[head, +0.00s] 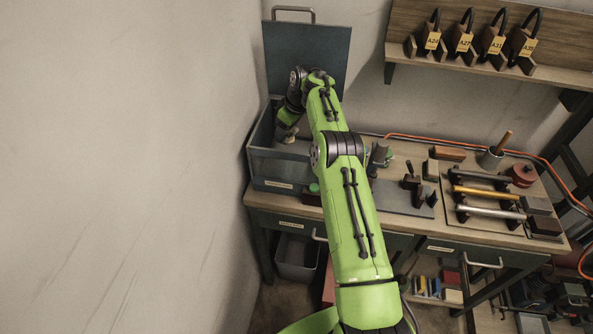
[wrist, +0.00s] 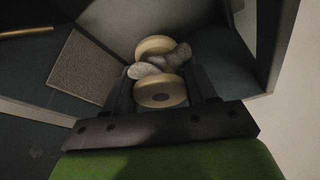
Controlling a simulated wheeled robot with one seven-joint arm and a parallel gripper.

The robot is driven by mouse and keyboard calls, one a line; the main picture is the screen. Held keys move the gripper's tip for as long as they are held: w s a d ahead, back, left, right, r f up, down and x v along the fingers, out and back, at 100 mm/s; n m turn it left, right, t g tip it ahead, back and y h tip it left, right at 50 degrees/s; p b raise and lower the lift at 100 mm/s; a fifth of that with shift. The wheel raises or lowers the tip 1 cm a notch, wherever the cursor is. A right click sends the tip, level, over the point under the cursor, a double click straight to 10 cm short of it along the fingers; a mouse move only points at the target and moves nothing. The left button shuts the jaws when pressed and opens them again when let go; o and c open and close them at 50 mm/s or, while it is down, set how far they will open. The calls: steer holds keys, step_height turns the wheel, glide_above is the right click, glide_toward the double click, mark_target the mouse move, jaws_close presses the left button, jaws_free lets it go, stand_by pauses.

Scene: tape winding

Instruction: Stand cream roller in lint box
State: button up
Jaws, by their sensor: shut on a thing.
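The lint box (head: 281,170) is a blue-grey open box at the left end of the bench. My gripper (head: 287,130) reaches down into it, seen small and partly shadowed in the head view. In the wrist view my gripper (wrist: 162,88) is shut on the cream roller (wrist: 160,93), whose round end with a dark hub faces the camera. Grey lint lumps (wrist: 160,63) lie just beyond it, with another cream round piece (wrist: 154,46) behind them. I cannot tell whether that piece is separate, or whether the roller touches the box floor.
A dark raised panel (head: 307,55) stands behind the box. A textured pad (wrist: 84,68) shows at left in the wrist view. A plain wall stands left.

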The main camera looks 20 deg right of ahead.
step_height(320, 180, down, 2)
steer(key=shift+f+b, duration=0.1)
steer(key=shift+b, duration=0.4)
step_height(320, 180, down, 10)
steer(key=shift+r+b, duration=0.2)
steer(key=shift+b, duration=0.6)
steer(key=o, duration=1.2)
steer(key=shift+f, duration=0.15)
steer(key=shift+c, duration=0.2)
